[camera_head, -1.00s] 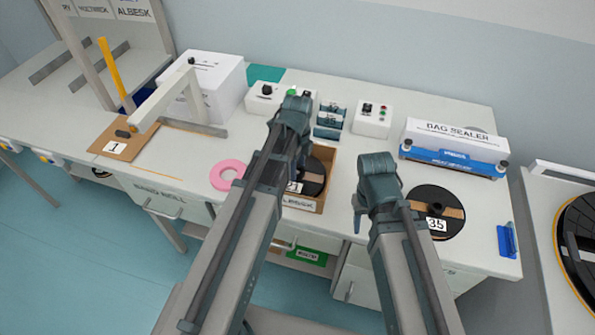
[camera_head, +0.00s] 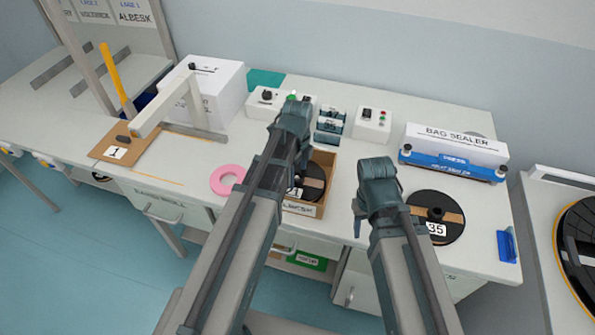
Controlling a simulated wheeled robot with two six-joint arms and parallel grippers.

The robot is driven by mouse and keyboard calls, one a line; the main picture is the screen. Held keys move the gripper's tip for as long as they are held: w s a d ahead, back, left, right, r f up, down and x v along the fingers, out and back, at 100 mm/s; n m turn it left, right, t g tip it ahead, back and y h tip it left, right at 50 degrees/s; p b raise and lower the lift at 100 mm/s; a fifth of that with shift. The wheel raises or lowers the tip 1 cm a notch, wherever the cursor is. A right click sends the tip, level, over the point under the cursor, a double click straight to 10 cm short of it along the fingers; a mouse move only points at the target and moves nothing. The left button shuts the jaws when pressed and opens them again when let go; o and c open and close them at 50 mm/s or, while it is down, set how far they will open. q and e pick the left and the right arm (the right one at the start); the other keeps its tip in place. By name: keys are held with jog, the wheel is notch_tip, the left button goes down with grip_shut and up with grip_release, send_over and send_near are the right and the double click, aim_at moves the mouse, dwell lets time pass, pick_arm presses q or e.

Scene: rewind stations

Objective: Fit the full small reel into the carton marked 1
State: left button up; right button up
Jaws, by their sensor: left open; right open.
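An open brown carton (camera_head: 305,210) stands on the bench in the middle, with a dark reel (camera_head: 314,182) lying in it. My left arm covers its left part. A larger dark reel marked 35 (camera_head: 452,225) lies flat on the bench at the right. A brown board with a card marked 1 (camera_head: 117,152) lies at the left. My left gripper (camera_head: 298,165) is open above the carton's left side, its fingers mostly hidden by the arm. My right gripper (camera_head: 359,226) is open, left of the reel marked 35 and apart from it.
A pink ring (camera_head: 222,179) lies left of the carton. A white box (camera_head: 210,90), a control box (camera_head: 373,121) and the bag sealer (camera_head: 455,150) stand along the back. A blue item (camera_head: 507,245) sits at the right edge. Bare bench shows between carton and sealer.

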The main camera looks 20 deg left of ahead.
pick_arm(q)
notch_tip(320, 180, up, 12)
jog(key=p, duration=1.2)
jog(key=s+d+n+y, duration=0.1)
jog(key=s+d+n, duration=0.9)
jog(key=s+n, duration=0.4)
jog(key=n, duration=0.2)
jog(key=shift+s+d+n, duration=0.15)
jog(key=shift+d+n, duration=0.05)
jog(key=shift+n, duration=0.1)
jog(key=shift+b, duration=0.3)
jog(key=shift+f+b, duration=0.45)
jog(key=shift+f, duration=0.05)
